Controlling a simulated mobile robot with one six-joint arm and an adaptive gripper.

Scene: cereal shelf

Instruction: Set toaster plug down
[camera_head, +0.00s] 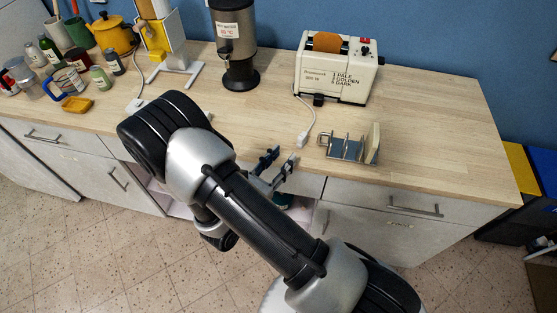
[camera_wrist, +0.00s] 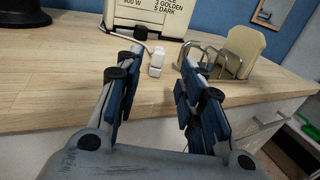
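The white toaster plug (camera_head: 301,139) rests on the wooden counter in front of the toaster, with its pale cord running back toward the toaster. In the wrist view the plug (camera_wrist: 156,62) shows beyond my fingers, in the gap between them. The cream toaster (camera_head: 336,72) stands at the back of the counter with a slice of bread in its top. My gripper (camera_head: 281,155) is open and empty by the counter's front edge, pointing toward the plug. Its two fingers (camera_wrist: 160,60) stand apart, and neither appears to touch the plug.
A metal toast rack (camera_head: 346,150) holding a slice of bread stands right of the plug. A dark hot water dispenser (camera_head: 236,50) stands left of the toaster. Jars and a yellow pot (camera_head: 112,36) crowd the far left. The counter's right end is clear.

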